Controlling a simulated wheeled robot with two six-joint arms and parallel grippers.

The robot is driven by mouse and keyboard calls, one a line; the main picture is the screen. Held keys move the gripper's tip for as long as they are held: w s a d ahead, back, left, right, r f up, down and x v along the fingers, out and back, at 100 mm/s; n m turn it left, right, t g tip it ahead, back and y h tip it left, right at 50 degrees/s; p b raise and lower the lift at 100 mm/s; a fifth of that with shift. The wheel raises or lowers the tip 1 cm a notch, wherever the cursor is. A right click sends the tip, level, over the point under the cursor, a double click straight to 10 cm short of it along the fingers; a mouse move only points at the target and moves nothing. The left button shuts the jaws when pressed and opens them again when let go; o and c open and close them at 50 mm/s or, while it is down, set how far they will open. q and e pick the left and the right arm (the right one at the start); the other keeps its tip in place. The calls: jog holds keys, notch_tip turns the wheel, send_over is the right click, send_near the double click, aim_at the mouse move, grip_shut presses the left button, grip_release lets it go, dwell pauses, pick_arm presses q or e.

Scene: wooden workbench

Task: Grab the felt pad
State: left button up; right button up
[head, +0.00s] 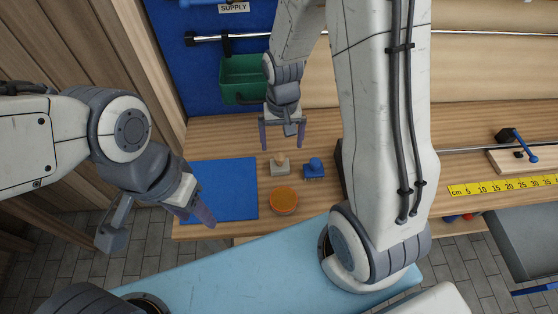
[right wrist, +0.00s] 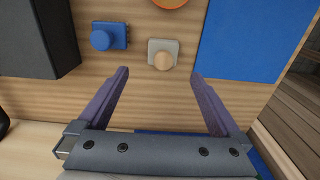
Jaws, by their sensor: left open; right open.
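A small pale grey-beige block with a round wooden knob, which looks like the felt pad (head: 279,168), lies on the wooden workbench. It also shows in the right wrist view (right wrist: 155,46), just beyond and between the fingertips. My right gripper (head: 282,143) is open and empty, behind the pad and apart from it. Its two purple fingers also show in the right wrist view (right wrist: 160,78). My left gripper (head: 196,209) is empty with its jaws apart, over the front left edge of the bench beside the blue mat.
A blue knobbed block (head: 314,168) sits close to the pad's right. An orange disc (head: 284,200) lies in front, and a flat blue mat (head: 222,190) lies left. A dark box (right wrist: 38,40) stands beyond the blue block. A green bin (head: 243,78) hangs behind.

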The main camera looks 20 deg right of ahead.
aim_at(280, 156)
jog(key=f, duration=0.9)
jog(key=shift+a+p, duration=0.3)
jog(key=c, duration=1.4)
